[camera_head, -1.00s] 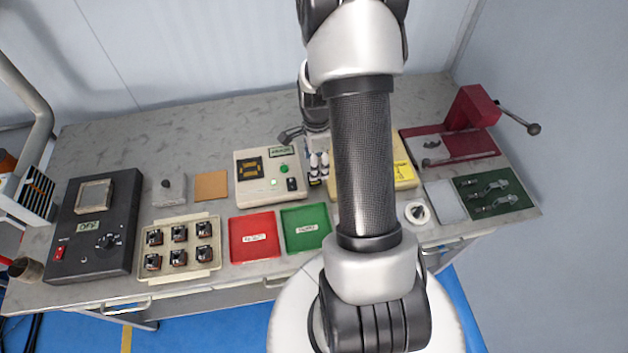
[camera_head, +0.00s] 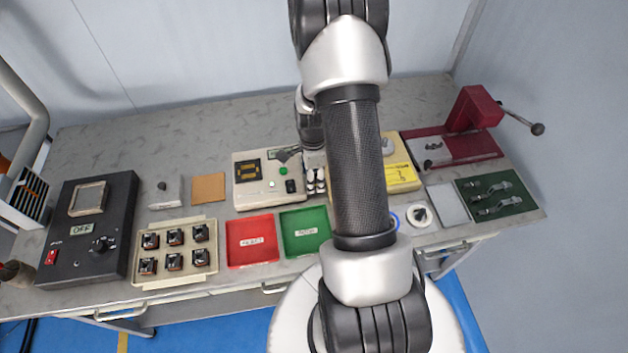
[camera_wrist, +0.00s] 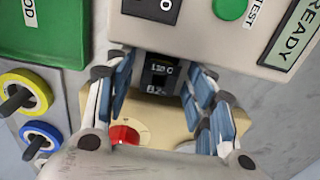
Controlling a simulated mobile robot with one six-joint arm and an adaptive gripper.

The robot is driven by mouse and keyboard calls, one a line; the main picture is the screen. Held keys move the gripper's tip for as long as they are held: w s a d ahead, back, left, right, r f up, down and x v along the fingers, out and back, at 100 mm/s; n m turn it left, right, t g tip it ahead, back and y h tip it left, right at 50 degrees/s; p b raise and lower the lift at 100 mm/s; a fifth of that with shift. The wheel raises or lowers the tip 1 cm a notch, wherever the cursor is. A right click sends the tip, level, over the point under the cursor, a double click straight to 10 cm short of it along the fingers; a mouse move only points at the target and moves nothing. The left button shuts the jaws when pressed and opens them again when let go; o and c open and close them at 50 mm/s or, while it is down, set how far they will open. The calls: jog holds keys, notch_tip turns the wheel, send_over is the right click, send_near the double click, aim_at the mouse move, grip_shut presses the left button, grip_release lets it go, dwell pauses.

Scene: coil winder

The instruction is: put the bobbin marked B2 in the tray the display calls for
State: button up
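My gripper (camera_wrist: 158,75) is above the bench between the tester and the cream device. Its blue-padded fingers are closed on a dark bobbin (camera_wrist: 161,76) with a small label that seems to read B2. In the head view the arm hides much of the bobbin. The cream tester's display (camera_wrist: 296,32) reads READY. The tester (camera_head: 265,198) has a black square socket (camera_head: 248,170), a green TEST button (camera_wrist: 230,9) and a black switch (camera_wrist: 152,9). The red tray (camera_head: 253,241) labelled REJECT and the green tray (camera_head: 304,231), seemingly labelled GOOD, look empty.
A cream tray (camera_head: 176,280) holds several bobbins at left, beside a dark box (camera_head: 112,250) showing OFF. Yellow-ringed (camera_wrist: 22,92) and blue-ringed (camera_wrist: 40,138) parts stand near the green tray.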

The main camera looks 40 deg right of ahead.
jog(key=c, duration=0.9)
jog(key=shift+c, duration=0.2)
jog(key=shift+r, duration=0.15)
